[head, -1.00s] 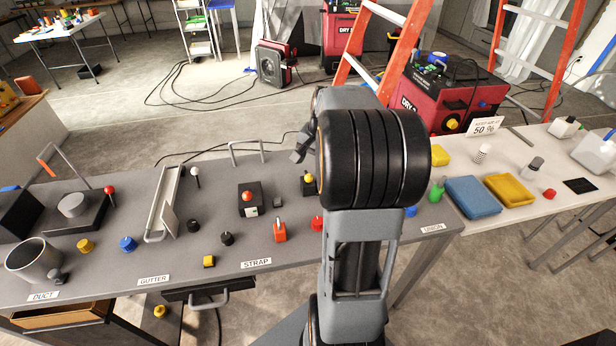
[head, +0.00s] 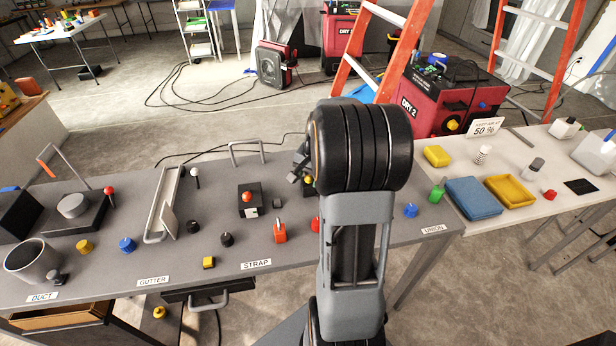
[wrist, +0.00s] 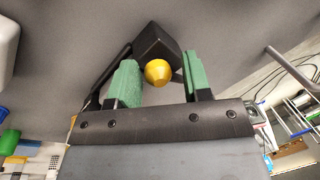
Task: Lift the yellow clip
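A round yellow knob on a black block, which may be the yellow clip, shows in the wrist view (wrist: 158,72). My gripper (wrist: 161,77) is open, with its two green finger pads apart on either side of the knob. I see no firm contact with it. In the head view, my gripper (head: 298,172) is low over the grey bench, and my arm hides most of the black block (head: 309,186) beside it. A small yellow-and-black piece (head: 209,262) lies near the STRAP label.
A black box with a red knob (head: 249,198), a red switch (head: 280,233) and black knobs stand left of my arm on the grey bench (head: 330,262). A metal handle (head: 247,152) rises at its back edge. A blue knob (head: 410,210) is to the right.

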